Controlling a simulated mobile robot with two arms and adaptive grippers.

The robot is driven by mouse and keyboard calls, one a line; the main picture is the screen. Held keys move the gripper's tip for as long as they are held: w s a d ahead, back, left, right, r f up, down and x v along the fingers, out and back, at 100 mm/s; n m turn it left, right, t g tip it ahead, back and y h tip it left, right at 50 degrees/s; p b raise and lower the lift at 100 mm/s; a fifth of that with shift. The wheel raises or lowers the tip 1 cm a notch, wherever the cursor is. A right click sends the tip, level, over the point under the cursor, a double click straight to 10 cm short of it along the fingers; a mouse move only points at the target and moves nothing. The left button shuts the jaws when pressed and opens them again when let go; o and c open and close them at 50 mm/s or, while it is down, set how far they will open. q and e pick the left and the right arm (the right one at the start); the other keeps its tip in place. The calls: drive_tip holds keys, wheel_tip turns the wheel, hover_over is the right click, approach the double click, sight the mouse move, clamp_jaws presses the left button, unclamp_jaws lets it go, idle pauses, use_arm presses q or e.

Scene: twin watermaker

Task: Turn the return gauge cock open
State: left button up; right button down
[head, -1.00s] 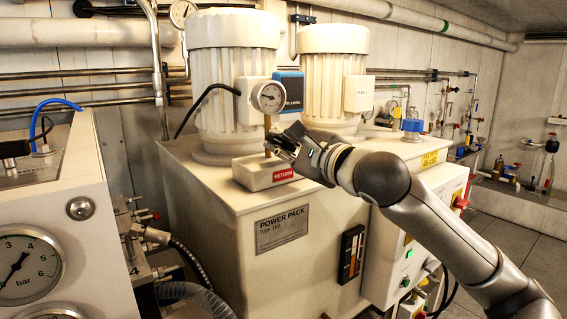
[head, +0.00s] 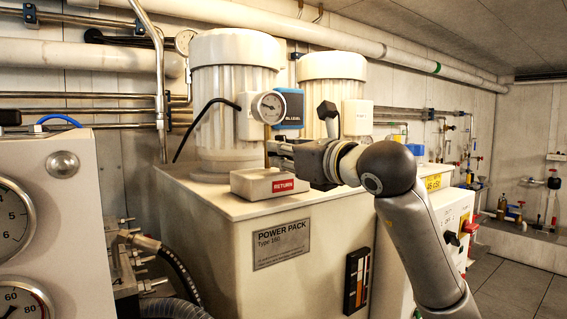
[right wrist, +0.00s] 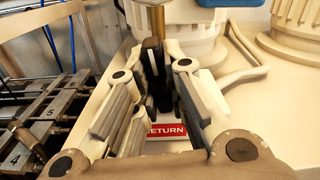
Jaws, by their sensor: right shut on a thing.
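The return gauge (head: 268,107) has a white dial and stands on a brass stem, which also shows in the right wrist view (right wrist: 157,22). The stem rises from a pale block (head: 250,185) with a red RETURN label (head: 284,186). My right gripper (head: 280,150) reaches in level from the right, at the stem just below the gauge. In the right wrist view its fingers are around a dark lever, the cock's handle (right wrist: 153,58), and are shut on it. The gripper partly hides the handle in the head view. My left gripper is not in view.
The block sits on the POWER PACK cabinet (head: 285,215), in front of two ribbed white motors (head: 222,125). A blue box (head: 289,105) is close behind the gauge. A panel with dials (head: 60,215) stands at the left front. Open floor (head: 515,275) lies at the right.

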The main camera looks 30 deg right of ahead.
drive_tip(key=shift+f+m+b, duration=0.15)
drive_tip(key=shift+m+b, duration=0.2)
drive_tip(key=shift+m, duration=0.45)
drive_tip(key=c, duration=1.8)
unclamp_jaws()
drive_tip(key=shift+o, duration=0.2)
drive_tip(key=shift+s, duration=0.1)
drive_tip(key=s+d, duration=0.1)
drive_tip(key=s, duration=1)
drive_tip(key=shift+s+d, duration=0.3)
